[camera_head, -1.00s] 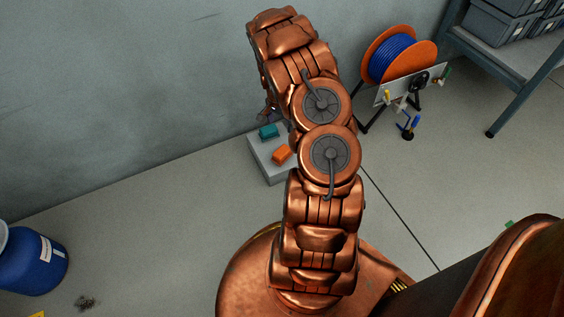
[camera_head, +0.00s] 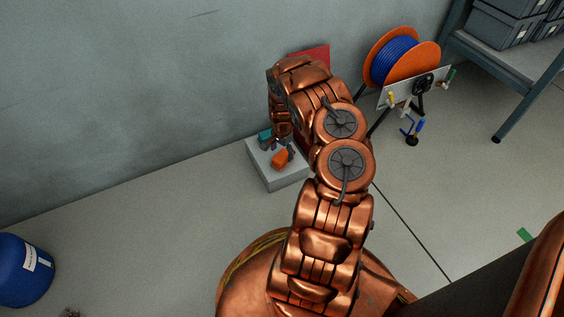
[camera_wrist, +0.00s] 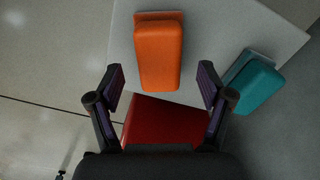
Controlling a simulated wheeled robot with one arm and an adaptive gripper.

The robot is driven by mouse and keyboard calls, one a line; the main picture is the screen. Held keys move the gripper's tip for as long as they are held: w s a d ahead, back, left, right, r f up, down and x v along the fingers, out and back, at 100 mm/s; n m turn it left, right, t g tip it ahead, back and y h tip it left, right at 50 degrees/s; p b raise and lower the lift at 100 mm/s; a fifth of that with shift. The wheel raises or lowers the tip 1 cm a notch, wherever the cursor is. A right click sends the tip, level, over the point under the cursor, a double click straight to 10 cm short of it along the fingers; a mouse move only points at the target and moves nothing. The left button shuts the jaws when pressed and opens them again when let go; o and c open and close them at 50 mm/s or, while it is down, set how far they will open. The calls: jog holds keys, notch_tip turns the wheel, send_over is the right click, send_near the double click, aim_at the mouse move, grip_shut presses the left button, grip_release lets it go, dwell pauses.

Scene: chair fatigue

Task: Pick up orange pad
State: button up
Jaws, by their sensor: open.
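The orange pad (camera_wrist: 158,55) lies on a pale grey block beside the wall. In the wrist view it is ahead of my gripper (camera_wrist: 162,85), roughly centred between the two open fingers, with nothing gripped. In the head view the orange pad (camera_head: 281,159) shows on the block's top, with my gripper (camera_head: 281,146) over or just beside it. I cannot tell whether a finger touches the pad.
A teal pad (camera_wrist: 257,84) lies right of the orange one on the grey block (camera_head: 283,182). A red object (camera_wrist: 160,122) is below the fingers. A cable reel (camera_head: 401,57) and shelf (camera_head: 510,60) stand right. A blue drum (camera_head: 24,270) stands left.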

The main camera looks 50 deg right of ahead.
jog(key=shift+a+f+b, duration=0.1)
jog(key=shift+f+b, duration=0.35)
jog(key=shift+f, duration=0.9)
jog(key=c, duration=1.3)
jog(key=shift+r+p, duration=0.35)
jog(key=shift+r, duration=0.2)
jog(key=shift+c, duration=0.2)
jog(key=r, duration=0.1)
jog(key=r+p, duration=0.2)
jog(key=shift+s+a, duration=0.25)
jog(key=shift+s, duration=0.1)
jog(key=s+a+r+p, duration=0.1)
jog(key=s+a+p, duration=0.5)
jog(key=s+a, duration=0.3)
jog(key=shift+s, duration=1.55)
